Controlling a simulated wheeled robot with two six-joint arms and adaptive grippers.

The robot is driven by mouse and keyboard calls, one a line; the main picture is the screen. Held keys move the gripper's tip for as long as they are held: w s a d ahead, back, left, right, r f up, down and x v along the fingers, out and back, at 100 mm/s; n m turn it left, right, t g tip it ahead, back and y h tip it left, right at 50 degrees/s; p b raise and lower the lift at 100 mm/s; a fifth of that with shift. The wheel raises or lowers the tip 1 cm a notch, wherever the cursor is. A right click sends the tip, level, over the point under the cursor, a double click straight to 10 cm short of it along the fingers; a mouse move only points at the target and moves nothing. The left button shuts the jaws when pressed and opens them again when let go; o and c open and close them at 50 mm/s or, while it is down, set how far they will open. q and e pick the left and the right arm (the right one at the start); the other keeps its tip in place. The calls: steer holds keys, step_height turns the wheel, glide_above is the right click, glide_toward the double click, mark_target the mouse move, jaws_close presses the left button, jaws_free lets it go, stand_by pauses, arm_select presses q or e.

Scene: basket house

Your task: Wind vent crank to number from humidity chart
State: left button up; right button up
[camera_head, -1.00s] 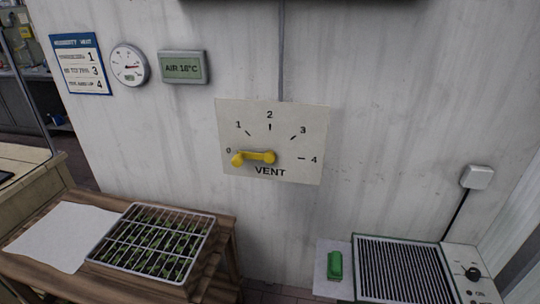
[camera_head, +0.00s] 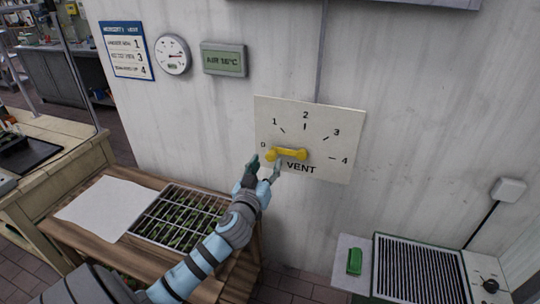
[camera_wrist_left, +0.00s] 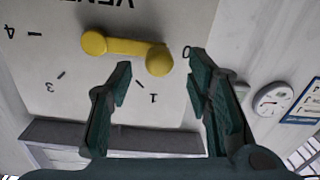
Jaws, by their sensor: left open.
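The yellow vent crank (camera_head: 287,153) sits on the white vent plate (camera_head: 332,170), which is marked 0 to 4; its handle end points left at 0. My left gripper (camera_head: 265,170) is open and empty just below and left of the handle end. In the left wrist view, the crank (camera_wrist_left: 125,47) shows upside down, its round knob near the gap between my fingertips (camera_wrist_left: 160,70), not clasped. The humidity chart (camera_head: 127,50) lists 1, 3 and 4 by rows too small to read surely. The round gauge (camera_head: 173,55) has a needle pointing right. My right gripper is out of view.
A grey display (camera_head: 223,60) reading AIR 18°C hangs beside the gauge. A wooden bench (camera_head: 160,264) with a seedling tray (camera_head: 180,216) and blank sheet (camera_head: 107,208) stands under my left arm. A grilled heater (camera_head: 420,272) and green object (camera_head: 354,262) are lower right.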

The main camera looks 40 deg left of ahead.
mark_target(269, 159)
arm_select(q)
steer(key=x, duration=0.4)
steer(key=shift+w, duration=0.25)
jaws_close()
